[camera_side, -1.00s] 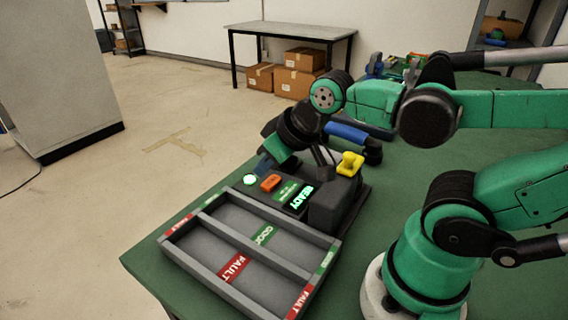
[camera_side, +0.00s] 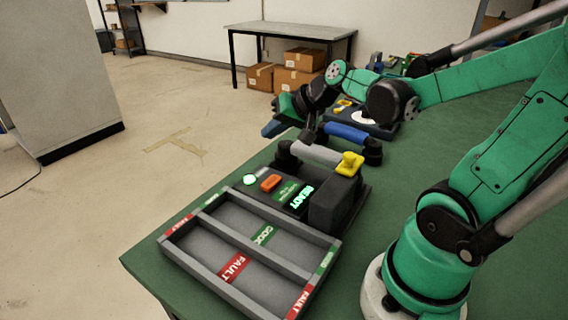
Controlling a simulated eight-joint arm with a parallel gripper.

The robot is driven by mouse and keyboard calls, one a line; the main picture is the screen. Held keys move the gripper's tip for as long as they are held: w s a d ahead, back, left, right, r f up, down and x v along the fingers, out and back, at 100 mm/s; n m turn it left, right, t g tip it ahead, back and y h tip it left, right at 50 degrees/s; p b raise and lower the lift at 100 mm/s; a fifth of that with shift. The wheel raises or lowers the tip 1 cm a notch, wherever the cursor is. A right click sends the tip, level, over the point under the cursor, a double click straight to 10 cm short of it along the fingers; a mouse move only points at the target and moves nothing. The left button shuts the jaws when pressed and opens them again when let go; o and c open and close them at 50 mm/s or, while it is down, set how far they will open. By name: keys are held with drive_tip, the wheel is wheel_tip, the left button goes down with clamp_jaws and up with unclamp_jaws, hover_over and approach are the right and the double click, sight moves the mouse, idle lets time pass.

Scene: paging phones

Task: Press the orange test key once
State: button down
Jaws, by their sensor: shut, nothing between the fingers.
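The orange key (camera_side: 271,183) is on the dark test unit (camera_side: 328,210), between a lit round white lamp with a green rim (camera_side: 250,180) and a green label (camera_side: 287,191). My gripper (camera_side: 271,129) is shut and empty. It appears above and behind the unit in the picture, clear of the orange key. Its fingertips are small and partly unclear here. The key is fully in view; I cannot tell whether it is pressed down.
A grey tray (camera_side: 205,255) with FAULT and GOOD labels lies in front of the unit. A yellow piece (camera_side: 350,163) sits on the unit's right block. Grey (camera_side: 316,152) and blue (camera_side: 347,133) handsets lie behind. The green table (camera_side: 410,190) is bare at right.

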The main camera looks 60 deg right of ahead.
sight(274, 183)
drive_tip(key=shift+f, duration=0.15)
drive_tip(key=shift+f, duration=4.25)
drive_tip(key=shift+r, duration=2.5)
drive_tip(key=shift+a, duration=0.1)
drive_tip(key=s+a+r+n+g+h, duration=0.1)
drive_tip(key=s+a+r+n+g, duration=0.1)
drive_tip(key=s+a+n, duration=0.3)
drive_tip(key=a+r+n, duration=0.1)
drive_tip(key=a+n, duration=0.1)
drive_tip(key=a, duration=0.2)
drive_tip(key=shift+r+n, duration=0.15)
drive_tip(key=shift+n, duration=0.25)
